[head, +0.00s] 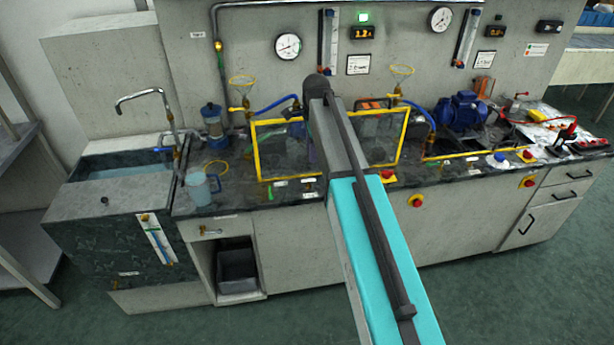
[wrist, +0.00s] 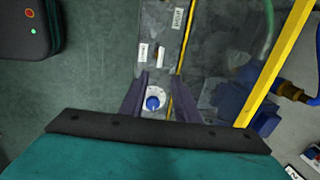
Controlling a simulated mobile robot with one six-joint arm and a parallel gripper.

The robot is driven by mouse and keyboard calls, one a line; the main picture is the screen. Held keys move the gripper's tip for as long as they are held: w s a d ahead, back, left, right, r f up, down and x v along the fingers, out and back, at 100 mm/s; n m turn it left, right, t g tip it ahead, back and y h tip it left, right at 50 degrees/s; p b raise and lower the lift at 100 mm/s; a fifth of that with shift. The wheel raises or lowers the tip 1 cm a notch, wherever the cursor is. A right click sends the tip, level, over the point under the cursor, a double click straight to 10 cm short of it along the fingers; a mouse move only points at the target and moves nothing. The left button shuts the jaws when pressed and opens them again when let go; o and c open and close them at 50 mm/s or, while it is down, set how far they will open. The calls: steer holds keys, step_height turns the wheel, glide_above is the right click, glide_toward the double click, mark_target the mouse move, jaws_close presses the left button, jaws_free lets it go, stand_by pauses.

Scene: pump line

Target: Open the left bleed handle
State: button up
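My gripper (wrist: 154,82) is open in the wrist view, with its two dark fingers on either side of a blue knob (wrist: 153,103). The knob sits on a white round plate on the bench's front strip. I cannot tell whether the fingers touch it. In the head view my arm hides the gripper and this knob. No readable label shows which part is the left bleed handle.
A yellow frame (head: 258,150) stands on the bench behind my arm. Red stop buttons (head: 416,200) sit on the bench front. A blue pump (head: 460,109) stands to the right, and a jug (head: 201,188) stands by the sink (head: 120,163). The floor in front is clear.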

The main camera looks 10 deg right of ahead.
mark_target(310, 181)
stand_by(0.5)
steer(key=shift+w+f+p, duration=0.45)
steer(key=shift+f+p, duration=0.25)
steer(key=shift+f, duration=1.55)
steer(key=shift+w+f+p, duration=0.45)
steer(key=shift+f+p, duration=0.2)
steer(key=shift+f, duration=1.6)
steer(key=shift+w+f+p, duration=0.45)
steer(key=shift+f+p, duration=0.25)
steer(key=shift+f, duration=1.55)
